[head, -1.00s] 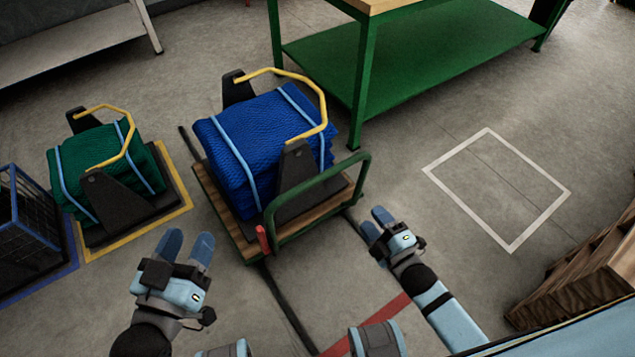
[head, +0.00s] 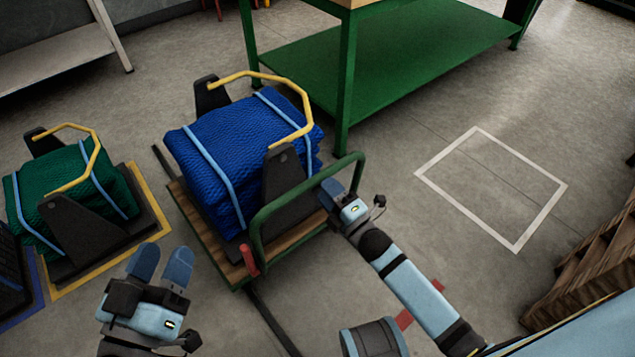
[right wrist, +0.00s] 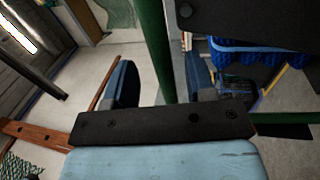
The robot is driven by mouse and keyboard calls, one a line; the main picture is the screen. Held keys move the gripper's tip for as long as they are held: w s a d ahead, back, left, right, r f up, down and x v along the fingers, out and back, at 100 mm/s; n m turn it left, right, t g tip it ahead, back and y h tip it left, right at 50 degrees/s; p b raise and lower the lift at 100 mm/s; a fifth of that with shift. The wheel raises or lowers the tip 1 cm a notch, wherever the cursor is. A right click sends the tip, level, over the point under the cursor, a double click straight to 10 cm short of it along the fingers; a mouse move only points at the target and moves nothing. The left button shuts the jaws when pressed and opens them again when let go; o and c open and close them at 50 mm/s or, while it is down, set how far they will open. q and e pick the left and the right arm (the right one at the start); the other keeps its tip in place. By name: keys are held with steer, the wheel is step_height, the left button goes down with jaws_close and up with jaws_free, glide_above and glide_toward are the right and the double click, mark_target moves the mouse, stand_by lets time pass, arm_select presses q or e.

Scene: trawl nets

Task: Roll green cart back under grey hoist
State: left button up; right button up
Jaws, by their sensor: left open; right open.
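The green cart has a wooden deck (head: 307,232) and a tubular green handle (head: 298,190). It carries a folded blue net (head: 225,150) in a dark cradle with a yellow bar. My right gripper (head: 331,189) is at the handle's right side. In the right wrist view the green handle tube (right wrist: 157,45) runs between its two open fingers (right wrist: 160,85), which are not closed on it. My left gripper (head: 160,266) is open and empty, in front of the cart to the left. No grey hoist is recognisable in view.
A green net (head: 65,195) in a similar cradle stands left on a yellow-edged floor mark. A green workbench (head: 400,65) is behind the cart. A white floor square (head: 491,188) is empty. Wooden crates (head: 600,262) stand at the right. A red lever (head: 249,260) sits at the cart's front corner.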

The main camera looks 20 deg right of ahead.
mark_target(318, 180)
steer(key=shift+b+x, duration=0.4)
steer(key=shift+x, duration=1.75)
steer(key=shift+c, duration=0.5)
jaws_close()
